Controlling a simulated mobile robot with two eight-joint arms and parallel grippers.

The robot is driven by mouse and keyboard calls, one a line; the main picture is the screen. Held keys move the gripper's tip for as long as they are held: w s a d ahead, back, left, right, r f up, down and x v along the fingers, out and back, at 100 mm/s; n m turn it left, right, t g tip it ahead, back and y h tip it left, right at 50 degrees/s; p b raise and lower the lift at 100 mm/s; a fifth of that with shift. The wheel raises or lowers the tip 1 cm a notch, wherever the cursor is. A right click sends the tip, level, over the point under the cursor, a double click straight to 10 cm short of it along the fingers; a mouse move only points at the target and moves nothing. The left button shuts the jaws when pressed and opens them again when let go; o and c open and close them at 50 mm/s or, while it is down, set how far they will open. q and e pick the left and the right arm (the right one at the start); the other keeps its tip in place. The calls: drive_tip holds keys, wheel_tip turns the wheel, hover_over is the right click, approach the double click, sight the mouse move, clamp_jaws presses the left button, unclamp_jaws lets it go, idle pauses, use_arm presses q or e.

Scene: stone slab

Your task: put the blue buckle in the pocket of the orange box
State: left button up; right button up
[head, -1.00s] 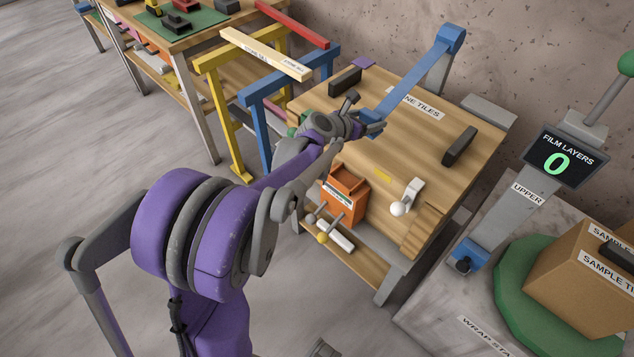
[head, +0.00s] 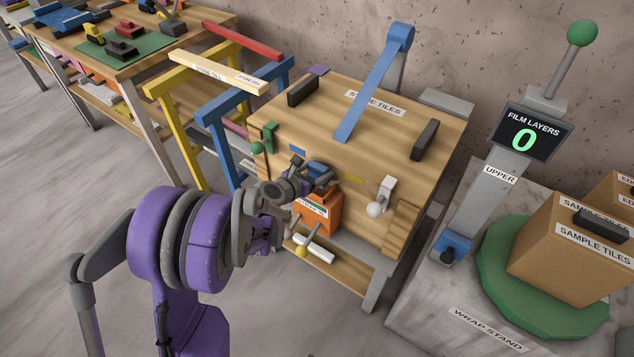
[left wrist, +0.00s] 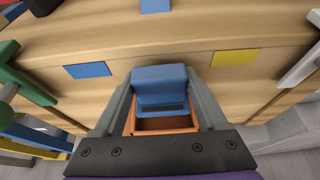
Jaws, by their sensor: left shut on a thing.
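My left gripper (head: 308,181) is shut on the blue buckle (head: 320,174) and holds it above the orange box (head: 323,218) at the front of the wooden bench. In the left wrist view the blue buckle (left wrist: 160,82) sits between the two grey fingers. The orange box (left wrist: 165,124) shows just below the buckle there, with its opening partly hidden by the buckle. In the head view the gripper covers much of the box's top. I cannot tell whether the buckle touches the box. My right gripper is not in view.
A blue strap (head: 375,84) lies over the bench top (head: 345,160), its lower end apart from the buckle. A green-knobbed lever (head: 257,148) is left of the box, a white-knobbed one (head: 376,209) right. Blue and yellow trestles (head: 246,115) stand left.

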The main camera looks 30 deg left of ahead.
use_arm(q)
drive_tip(key=shift+f+b, duration=0.4)
drive_tip(key=shift+f, duration=1.75)
